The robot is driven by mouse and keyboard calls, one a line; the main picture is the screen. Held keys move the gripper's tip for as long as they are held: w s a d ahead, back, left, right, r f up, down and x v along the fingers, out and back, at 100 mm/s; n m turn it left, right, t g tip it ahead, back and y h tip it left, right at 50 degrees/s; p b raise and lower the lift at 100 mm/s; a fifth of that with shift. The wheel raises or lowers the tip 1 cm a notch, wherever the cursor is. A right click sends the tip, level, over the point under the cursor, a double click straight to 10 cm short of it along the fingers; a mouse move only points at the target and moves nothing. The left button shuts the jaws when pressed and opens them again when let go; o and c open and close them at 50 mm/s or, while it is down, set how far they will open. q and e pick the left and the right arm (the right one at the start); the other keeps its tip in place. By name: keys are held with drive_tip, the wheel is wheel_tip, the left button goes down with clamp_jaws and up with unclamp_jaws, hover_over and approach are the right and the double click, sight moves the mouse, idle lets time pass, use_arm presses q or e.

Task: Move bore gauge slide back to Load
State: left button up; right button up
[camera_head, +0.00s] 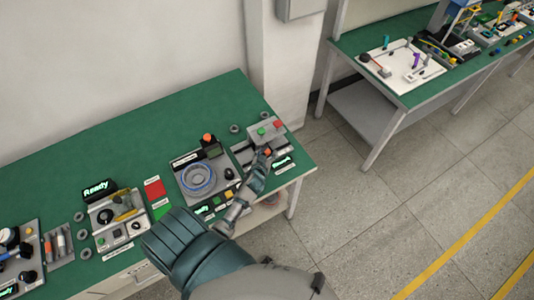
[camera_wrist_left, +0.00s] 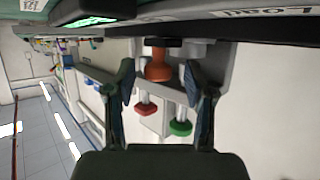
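The bore gauge station stands at the right end of the near green bench. Its orange slide knob (camera_head: 267,151) shows just past the fingertips of my left gripper (camera_head: 264,158). In the left wrist view, the orange knob (camera_wrist_left: 158,66) lies between the two spread fingertips of my left gripper (camera_wrist_left: 160,75), with a gap on each side. The gripper is open and empty. Part of an upside-down "Load" label (camera_wrist_left: 262,12) shows at the top right there. The slide's rail is largely hidden by my gripper in the head view. My right gripper is not in view.
A grey box with a green button (camera_head: 261,131) and a red button (camera_head: 278,124) stands behind the knob. A lit display (camera_head: 282,162) is right of my gripper. A station with a blue ring (camera_head: 197,179) is to the left. A second bench (camera_head: 412,95) stands beyond.

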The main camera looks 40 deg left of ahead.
use_arm(q)
drive_tip(key=shift+s+r, duration=0.1)
drive_tip(key=shift+s, duration=0.15)
drive_tip(key=v, duration=1.1)
drive_tip(key=shift+s+d, duration=0.15)
drive_tip(key=shift+d, duration=0.1)
drive_tip(key=shift+c, duration=0.3)
